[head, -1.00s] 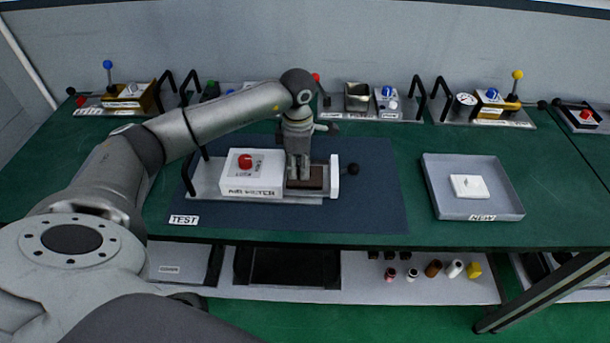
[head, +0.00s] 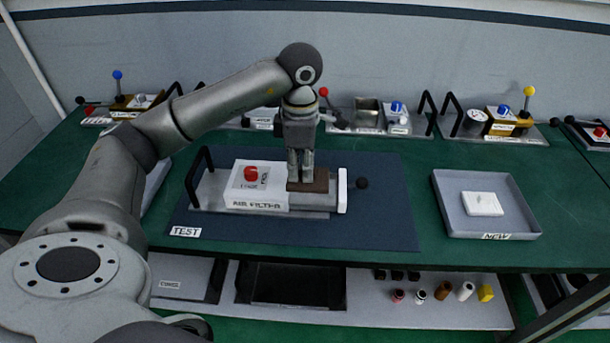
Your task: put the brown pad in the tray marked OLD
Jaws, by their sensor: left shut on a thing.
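The brown pad (head: 320,182) is at the right part of the AIR FILTER unit (head: 262,198) on the blue TEST mat (head: 385,205). My left gripper (head: 301,180) points straight down and is shut on the pad. The pad seems to be held just above the unit's grey bed (head: 318,200); the exact gap is hard to tell. No tray with a readable OLD mark shows. A pale edge (head: 157,183) behind my left arm may be a tray, mostly hidden. My right gripper is not in view.
The grey tray marked NEW (head: 450,215) holds a white pad (head: 482,204) at the right. Several units with levers and handles line the back. The unit's black handle (head: 195,180) stands left of it. Green table between mat and NEW tray is clear.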

